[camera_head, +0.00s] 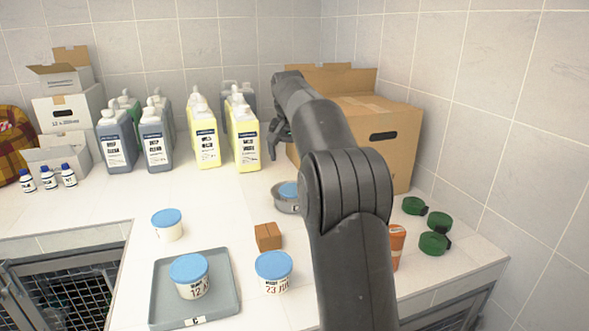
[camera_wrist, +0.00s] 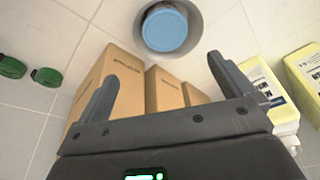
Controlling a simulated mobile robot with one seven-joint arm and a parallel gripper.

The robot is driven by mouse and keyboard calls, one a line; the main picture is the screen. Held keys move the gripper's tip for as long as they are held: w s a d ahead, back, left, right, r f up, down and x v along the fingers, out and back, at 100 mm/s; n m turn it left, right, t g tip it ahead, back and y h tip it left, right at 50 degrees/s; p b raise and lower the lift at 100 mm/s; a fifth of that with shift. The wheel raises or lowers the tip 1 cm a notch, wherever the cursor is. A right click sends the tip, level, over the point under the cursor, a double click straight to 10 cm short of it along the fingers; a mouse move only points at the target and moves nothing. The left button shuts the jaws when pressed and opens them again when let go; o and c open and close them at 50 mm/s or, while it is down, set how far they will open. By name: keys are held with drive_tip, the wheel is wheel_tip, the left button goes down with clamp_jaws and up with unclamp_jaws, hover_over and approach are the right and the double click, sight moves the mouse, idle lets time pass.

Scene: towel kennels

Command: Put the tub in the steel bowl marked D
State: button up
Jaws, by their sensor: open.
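A steel bowl (camera_head: 283,207) stands on the counter behind a small brown box, partly hidden by my arm. A blue-lidded tub (camera_head: 289,189) sits inside it; in the wrist view the blue lid (camera_wrist: 165,32) fills much of the bowl (camera_wrist: 197,34). I cannot see a letter on the bowl. Other white tubs with blue lids are a left tub (camera_head: 167,226), a tub on the grey tray (camera_head: 194,278) and a front tub (camera_head: 274,272). My gripper (camera_head: 274,142) is open and empty, raised above and behind the bowl; its spread fingers show in the wrist view (camera_wrist: 165,86).
The grey tray (camera_head: 226,309) is marked C. A small brown box (camera_head: 268,237) stands between bowl and front tub. Yellow and dark jugs (camera_head: 205,140) line the back; a large cardboard box (camera_head: 400,150) stands right.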

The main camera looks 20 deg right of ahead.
drive_tip(key=s+a+r+n+t, duration=0.15)
drive_tip(key=s+a, duration=0.25)
drive_tip(key=s, duration=0.7)
drive_tip(key=s+a+r+n, duration=0.2)
drive_tip(key=s+a+r, duration=0.15)
drive_tip(key=s, duration=0.85)
drive_tip(key=s+a+f+n, duration=0.1)
drive_tip(key=s+a+f, duration=0.1)
drive_tip(key=s+f, duration=0.5)
drive_tip(key=s+a+f+n+t+y, duration=0.1)
drive_tip(key=s+f, duration=0.5)
drive_tip(key=s, duration=0.7)
drive_tip(key=shift+s+a+f+n+y, duration=0.15)
drive_tip(key=shift+a+f+n+y, duration=0.2)
drive_tip(key=shift+a, duration=0.15)
